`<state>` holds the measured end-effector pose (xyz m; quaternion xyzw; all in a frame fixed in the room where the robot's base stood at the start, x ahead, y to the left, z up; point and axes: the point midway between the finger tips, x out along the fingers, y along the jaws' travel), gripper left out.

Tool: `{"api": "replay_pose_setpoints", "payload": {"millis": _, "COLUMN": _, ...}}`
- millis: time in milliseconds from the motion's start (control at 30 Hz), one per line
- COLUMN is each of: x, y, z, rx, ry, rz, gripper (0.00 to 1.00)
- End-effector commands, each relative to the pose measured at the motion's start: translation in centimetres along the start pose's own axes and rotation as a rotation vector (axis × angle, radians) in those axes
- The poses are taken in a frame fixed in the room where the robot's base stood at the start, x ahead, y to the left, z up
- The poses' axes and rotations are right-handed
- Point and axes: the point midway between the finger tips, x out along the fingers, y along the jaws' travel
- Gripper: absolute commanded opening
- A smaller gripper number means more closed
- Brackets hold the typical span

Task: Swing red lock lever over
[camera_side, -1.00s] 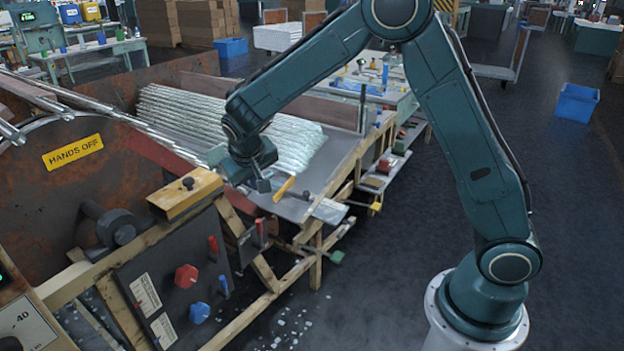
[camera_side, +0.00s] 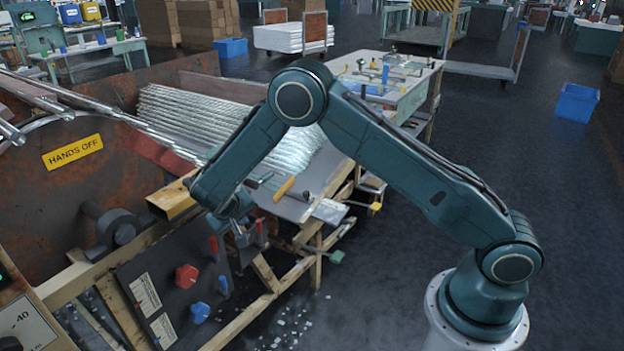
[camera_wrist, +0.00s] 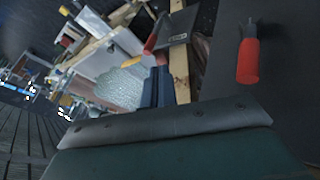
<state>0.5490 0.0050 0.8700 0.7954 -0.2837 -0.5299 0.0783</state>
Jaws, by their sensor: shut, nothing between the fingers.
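One red-handled lever (camera_side: 260,228) stands by a small dark plate at the right end of the control panel. In the wrist view this lever (camera_wrist: 155,36) is tilted beside a labelled dark plate (camera_wrist: 177,28). A second red handle (camera_side: 213,245) is on the panel to its left, and it shows large in the wrist view (camera_wrist: 248,62). I cannot tell from the frames which one is the lock lever. My gripper (camera_side: 243,240) is shut and empty, pointing down just left of the first lever; in the wrist view its fingers (camera_wrist: 157,72) point toward that lever. Contact cannot be told.
The panel (camera_side: 165,275) also carries a red knob (camera_side: 187,276), a blue knob (camera_side: 200,312) and a blue handle (camera_side: 223,285). Glass tubes (camera_side: 190,120) lie behind. A yellow-handled tool (camera_side: 284,189) is on the bench.

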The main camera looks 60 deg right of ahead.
Motion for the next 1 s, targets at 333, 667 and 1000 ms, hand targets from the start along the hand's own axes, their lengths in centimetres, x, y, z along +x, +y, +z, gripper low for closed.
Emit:
{"api": "replay_pose_setpoints", "payload": {"millis": 333, "x": 0.1, "y": 0.0, "z": 0.0, "rx": 0.000, "ry": 0.000, "rz": 0.000, "gripper": 0.00}}
{"api": "replay_pose_setpoints", "payload": {"millis": 667, "x": 2.1, "y": 0.1, "z": 0.1, "rx": 0.001, "ry": -0.003, "rz": 0.002, "gripper": 0.00}}
{"api": "replay_pose_setpoints", "payload": {"millis": 1000, "x": 6.8, "y": 0.1, "z": 0.1, "rx": 0.001, "ry": -0.003, "rz": 0.001, "gripper": 0.00}}
